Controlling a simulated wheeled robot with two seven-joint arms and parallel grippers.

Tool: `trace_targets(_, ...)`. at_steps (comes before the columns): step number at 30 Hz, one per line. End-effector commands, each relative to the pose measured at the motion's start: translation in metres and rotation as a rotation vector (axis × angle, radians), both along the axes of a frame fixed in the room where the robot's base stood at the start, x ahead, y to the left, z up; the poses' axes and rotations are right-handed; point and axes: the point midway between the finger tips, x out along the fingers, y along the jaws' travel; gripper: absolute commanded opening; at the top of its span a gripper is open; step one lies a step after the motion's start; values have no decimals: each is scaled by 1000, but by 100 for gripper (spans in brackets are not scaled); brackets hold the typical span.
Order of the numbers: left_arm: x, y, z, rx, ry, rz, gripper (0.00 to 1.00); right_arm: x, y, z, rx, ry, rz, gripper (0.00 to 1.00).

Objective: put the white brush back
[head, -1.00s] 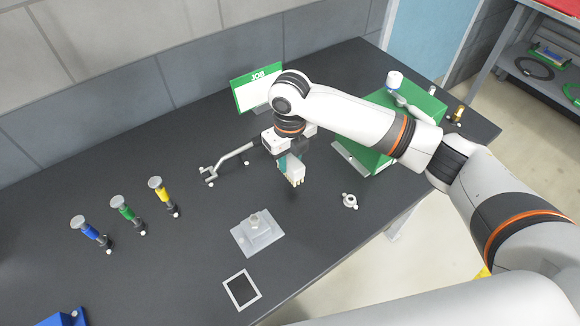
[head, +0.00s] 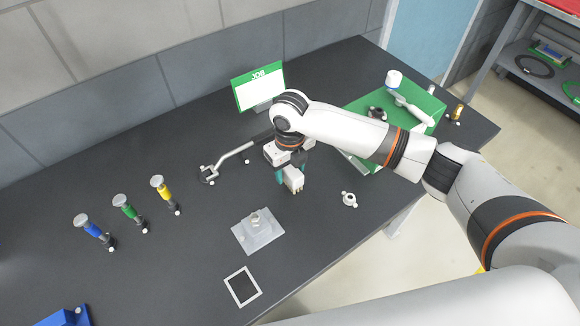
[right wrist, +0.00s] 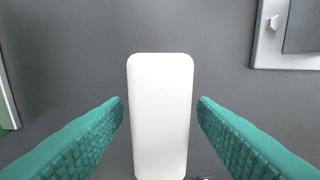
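The white brush (head: 293,181), a pale block with short tan ends at its bottom, is below my right wrist on the near side of the JOB sign. In the right wrist view the white brush (right wrist: 160,115) shows as a smooth rounded bar. My right gripper (right wrist: 160,103) has its teal fingers on either side of the bar, with a thin strip of grey showing along each side. In the head view my right gripper (head: 286,177) partly hides the brush. I cannot tell for sure whether the brush's bottom touches the table. My left gripper is not in view.
A bent grey handle (head: 232,158) lies just left of the gripper. A grey block fixture (head: 258,233), a square frame (head: 243,286) and a small ring part (head: 349,199) lie nearer. A green tray (head: 359,105) is right. Blue, green and yellow-banded posts stand left.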

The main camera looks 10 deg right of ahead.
Motion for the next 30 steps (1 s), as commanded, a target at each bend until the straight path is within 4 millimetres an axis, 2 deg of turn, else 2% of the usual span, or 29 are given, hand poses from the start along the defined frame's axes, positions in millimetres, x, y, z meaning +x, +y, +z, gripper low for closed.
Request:
trace_targets(8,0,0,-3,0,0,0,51,1,0,11,2,-1,0,52)
trace_targets(21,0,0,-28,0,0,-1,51,1,0,98,1,-4,1,52)
trace_targets(25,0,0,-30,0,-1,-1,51,1,0,114,0,-1,-1,52)
trace_targets(30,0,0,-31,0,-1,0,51,0,0,123,0,0,0,52)
